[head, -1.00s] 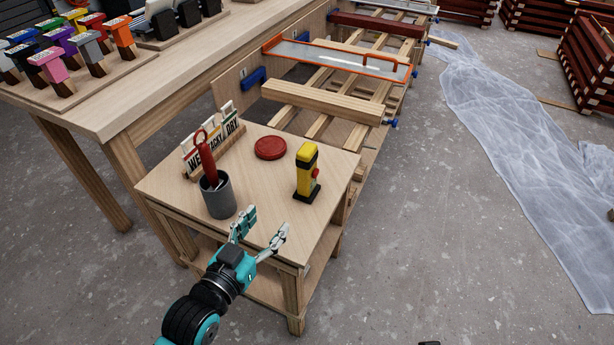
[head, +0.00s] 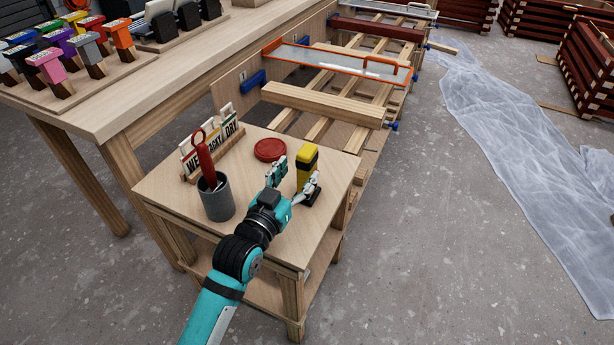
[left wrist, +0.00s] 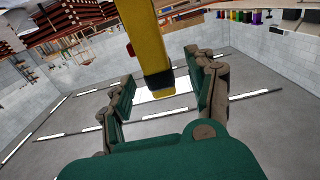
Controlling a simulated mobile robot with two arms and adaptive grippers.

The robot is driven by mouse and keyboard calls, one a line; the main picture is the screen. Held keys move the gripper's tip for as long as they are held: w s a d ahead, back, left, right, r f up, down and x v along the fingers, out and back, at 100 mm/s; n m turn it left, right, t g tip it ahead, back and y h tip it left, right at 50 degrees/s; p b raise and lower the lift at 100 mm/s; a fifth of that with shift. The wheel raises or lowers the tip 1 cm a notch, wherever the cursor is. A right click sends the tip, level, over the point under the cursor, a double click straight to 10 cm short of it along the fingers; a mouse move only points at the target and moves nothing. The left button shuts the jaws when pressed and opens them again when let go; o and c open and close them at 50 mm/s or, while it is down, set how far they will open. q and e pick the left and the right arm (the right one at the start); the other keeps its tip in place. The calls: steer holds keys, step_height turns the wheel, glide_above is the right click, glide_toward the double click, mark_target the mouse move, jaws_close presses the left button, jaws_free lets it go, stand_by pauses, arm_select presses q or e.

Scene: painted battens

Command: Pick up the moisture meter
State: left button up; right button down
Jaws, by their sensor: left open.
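The yellow and black moisture meter (head: 307,165) stands upright on the small wooden side table (head: 245,245), near its right edge. My left gripper (head: 295,178) is open at the meter, one finger on its left side and the other in front of its lower part. In the left wrist view the meter's yellow body (left wrist: 148,45) with its dark end reaches between the two open fingers (left wrist: 160,95). I cannot tell whether either finger touches it. The meter's lower part is partly hidden by the gripper in the head view. My right gripper is not in view.
On the same table are a grey cup (head: 217,198) with a red-handled tool, a WET/TACKY/DRY sign (head: 213,150) and a red disc (head: 270,149). A rack with battens (head: 322,103) stands behind. A workbench (head: 150,90) stands at the left.

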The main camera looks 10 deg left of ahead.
mark_target(302, 170)
arm_select(q)
steer(key=b+x, duration=0.1)
steer(key=x, duration=0.3)
steer(key=shift+s+d, duration=0.1)
steer(key=shift+d, duration=0.1)
steer(key=shift+w+d, duration=0.1)
steer(key=shift+w, duration=0.35)
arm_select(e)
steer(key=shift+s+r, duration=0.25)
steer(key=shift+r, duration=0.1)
arm_select(q)
steer(key=c, duration=1.1)
jaws_close()
steer(key=shift+r, duration=0.15)
